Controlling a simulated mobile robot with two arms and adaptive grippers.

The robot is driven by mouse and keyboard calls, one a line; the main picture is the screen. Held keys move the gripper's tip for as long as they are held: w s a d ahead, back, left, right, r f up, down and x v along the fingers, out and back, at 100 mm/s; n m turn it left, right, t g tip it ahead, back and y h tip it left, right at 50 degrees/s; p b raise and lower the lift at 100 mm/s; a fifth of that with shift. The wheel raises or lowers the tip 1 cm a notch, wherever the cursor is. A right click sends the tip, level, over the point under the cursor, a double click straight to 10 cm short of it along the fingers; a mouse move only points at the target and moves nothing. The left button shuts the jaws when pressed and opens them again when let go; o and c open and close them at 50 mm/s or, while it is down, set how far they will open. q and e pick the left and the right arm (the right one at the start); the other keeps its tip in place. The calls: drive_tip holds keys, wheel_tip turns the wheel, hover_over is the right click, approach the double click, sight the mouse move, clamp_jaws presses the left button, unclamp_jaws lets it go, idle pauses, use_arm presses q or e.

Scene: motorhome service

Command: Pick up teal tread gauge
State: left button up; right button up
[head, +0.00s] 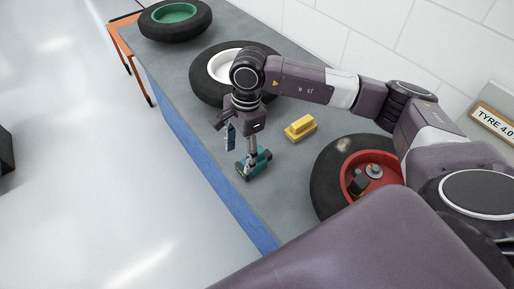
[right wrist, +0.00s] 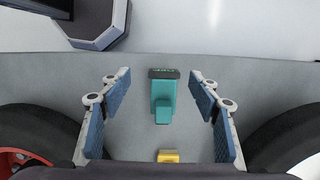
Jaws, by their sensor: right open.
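The teal tread gauge (head: 254,164) lies on the grey bench near its front edge in the head view. In the right wrist view the gauge (right wrist: 162,100) sits between the two blue finger pads, with its dark display end at the top. My right gripper (head: 241,150) is open just above the gauge and points down at it. In the right wrist view the right gripper (right wrist: 160,108) shows a clear gap between each pad and the gauge. My left gripper is not in view.
A yellow block (head: 300,128) lies on the bench (head: 285,195) behind the gauge. A red-rimmed tyre (head: 328,172) is to the right, a white-rimmed tyre (head: 205,82) behind my gripper, and a green-rimmed tyre (head: 176,30) at the far end. A white tiled wall backs the bench.

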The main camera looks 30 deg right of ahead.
sight(265, 156)
drive_tip(key=shift+h, duration=0.9)
drive_tip(key=d, duration=0.3)
drive_tip(key=w+d, duration=0.1)
drive_tip(key=shift+d+r, duration=0.35)
drive_tip(key=shift+r, duration=0.05)
drive_tip(key=shift+f+p, duration=0.45)
drive_tip(key=shift+f, duration=0.65)
drive_tip(key=f+p, duration=0.1)
drive_tip(key=f, duration=0.2)
drive_tip(key=f+p, duration=0.1)
drive_tip(key=shift+w+d+f+p, duration=0.25)
drive_tip(key=shift+d+f+p, duration=0.05)
drive_tip(key=shift+f, duration=0.3)
drive_tip(key=c, duration=0.7)
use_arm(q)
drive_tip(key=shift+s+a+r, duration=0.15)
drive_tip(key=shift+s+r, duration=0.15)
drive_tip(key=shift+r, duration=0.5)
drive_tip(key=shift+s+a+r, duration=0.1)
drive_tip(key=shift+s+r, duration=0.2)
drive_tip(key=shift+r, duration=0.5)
use_arm(e)
drive_tip(key=c, duration=0.5)
